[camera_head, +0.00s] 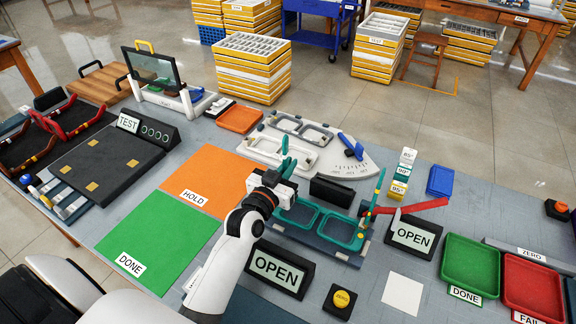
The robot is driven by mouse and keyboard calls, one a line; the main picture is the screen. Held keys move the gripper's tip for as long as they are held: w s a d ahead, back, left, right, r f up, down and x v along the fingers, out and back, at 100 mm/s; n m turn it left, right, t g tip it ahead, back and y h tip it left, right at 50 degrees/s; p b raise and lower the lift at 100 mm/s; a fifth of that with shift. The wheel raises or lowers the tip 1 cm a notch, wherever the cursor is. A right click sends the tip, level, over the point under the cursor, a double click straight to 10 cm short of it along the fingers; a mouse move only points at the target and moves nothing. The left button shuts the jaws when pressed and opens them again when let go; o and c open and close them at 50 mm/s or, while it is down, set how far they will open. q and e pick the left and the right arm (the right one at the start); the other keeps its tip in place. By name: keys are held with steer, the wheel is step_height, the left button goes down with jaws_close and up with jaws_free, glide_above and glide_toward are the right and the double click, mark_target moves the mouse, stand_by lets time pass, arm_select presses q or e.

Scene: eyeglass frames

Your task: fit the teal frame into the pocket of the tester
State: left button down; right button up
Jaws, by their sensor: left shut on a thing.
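The teal frame (343,233) has two lens rims and lies across a dark blue-grey holder (308,234), its temple arms sticking up. My left gripper (285,179) is at the frame's left end, beside the left temple, and is shut on the frame; it hides that hinge area. A red lever (412,207) is at the frame's right end. Behind is a white fixture (262,150) with lens-shaped recesses and a fan-shaped angle scale with a blue pointer, apparently the tester; its recesses hold no teal frame. My right gripper is not in view.
OPEN signs (280,271) stand in front of and right of the holder. A black block (332,191) lies between holder and white fixture. Orange HOLD (205,175) and green DONE mats are left.

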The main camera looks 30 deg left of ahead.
arm_select(q)
steer(key=shift+f+b, duration=0.7)
steer(key=shift+f, duration=0.25)
steer(key=c, duration=1.5)
jaws_free()
steer(key=s, duration=1.2)
steer(key=shift+b, duration=0.35)
steer(key=shift+r, duration=0.1)
